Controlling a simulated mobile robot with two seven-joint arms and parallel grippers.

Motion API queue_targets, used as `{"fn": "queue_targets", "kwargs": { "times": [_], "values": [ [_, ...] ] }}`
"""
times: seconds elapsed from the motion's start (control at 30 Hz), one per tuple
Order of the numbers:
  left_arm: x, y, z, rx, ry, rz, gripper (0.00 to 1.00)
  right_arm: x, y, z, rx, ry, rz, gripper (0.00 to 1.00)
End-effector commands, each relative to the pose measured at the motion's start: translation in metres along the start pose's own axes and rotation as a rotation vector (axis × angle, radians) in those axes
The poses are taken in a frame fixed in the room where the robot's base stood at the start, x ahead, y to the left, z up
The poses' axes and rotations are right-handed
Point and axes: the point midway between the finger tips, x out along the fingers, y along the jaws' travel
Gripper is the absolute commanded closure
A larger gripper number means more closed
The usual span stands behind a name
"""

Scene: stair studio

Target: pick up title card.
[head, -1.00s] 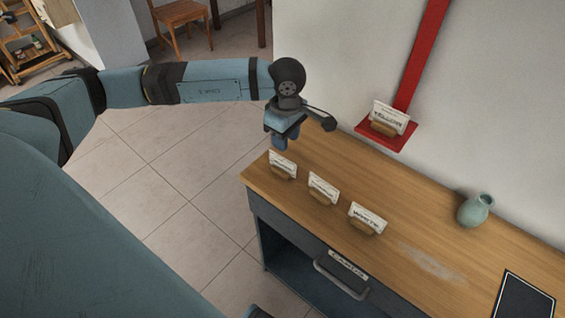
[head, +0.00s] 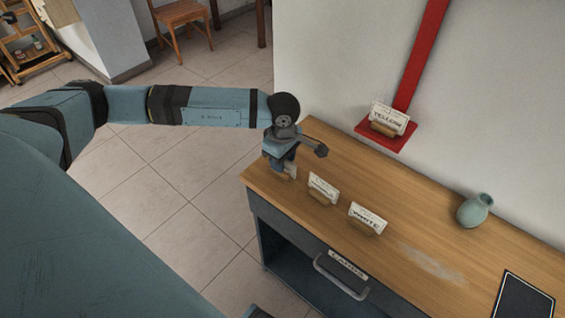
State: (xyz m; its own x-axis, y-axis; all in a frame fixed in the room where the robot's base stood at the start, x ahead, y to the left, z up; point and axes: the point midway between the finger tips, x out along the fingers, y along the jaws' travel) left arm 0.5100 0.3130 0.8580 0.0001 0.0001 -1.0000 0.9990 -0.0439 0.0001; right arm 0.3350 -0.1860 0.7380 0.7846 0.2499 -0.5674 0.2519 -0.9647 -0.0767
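Several white title cards stand in small wooden holders. One card reading "WHITE" (head: 368,215) and another whose word is hard to read (head: 323,186) stand on the wooden counter. A card reading "YELLOW" (head: 388,117) stands on the red wall shelf. My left gripper (head: 283,172) points down at the counter's left end, at the leftmost card's place. It hides most of that card; only a pale sliver shows by the fingers. Whether the fingers are closed on it cannot be seen. My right gripper is not in view.
The wooden counter (head: 430,240) has a drawer with a handle and a "CARDS" label (head: 347,265) at its front. A green vase (head: 474,210) and a dark tablet-like panel (head: 524,296) are at the right. A red upright (head: 424,50) rises behind the shelf. Open tiled floor lies left.

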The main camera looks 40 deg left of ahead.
Motion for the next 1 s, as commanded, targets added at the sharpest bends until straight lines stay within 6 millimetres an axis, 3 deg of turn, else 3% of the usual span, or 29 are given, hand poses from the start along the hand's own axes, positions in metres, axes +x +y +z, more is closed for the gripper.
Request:
{"fn": "queue_targets", "kwargs": {
  "times": [0.8,0.83,1.0],
  "values": [
    [0.0046,0.0001,-0.0002,-0.001,0.0,0.0,0.64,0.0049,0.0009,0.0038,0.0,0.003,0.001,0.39],
    [0.0046,0.0001,-0.0002,-0.001,0.0,0.0,0.66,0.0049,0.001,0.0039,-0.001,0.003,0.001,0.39],
    [0.0046,0.0001,-0.0002,-0.001,0.0,0.0,1.0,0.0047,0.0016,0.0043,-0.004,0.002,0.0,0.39]
  ]
}}
